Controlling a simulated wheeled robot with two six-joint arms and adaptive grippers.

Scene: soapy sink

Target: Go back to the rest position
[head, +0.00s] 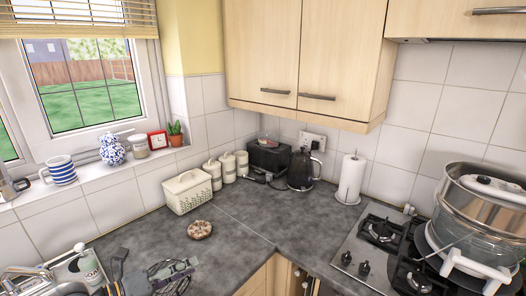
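My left gripper (172,277) shows at the bottom left, low in front of the worktop and to the right of the sink area. It is small and dark, its fingers overlap dark shapes behind them, and I cannot tell whether they are open or shut. I make out nothing clearly held in it. My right gripper is not in view.
The sink's tap (22,277), a soap bottle (90,265) and dark utensils (118,264) stand at the lower left. A round brown item (199,229) lies on the grey worktop (240,222). A large steamer (480,215) stands on the hob (375,262).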

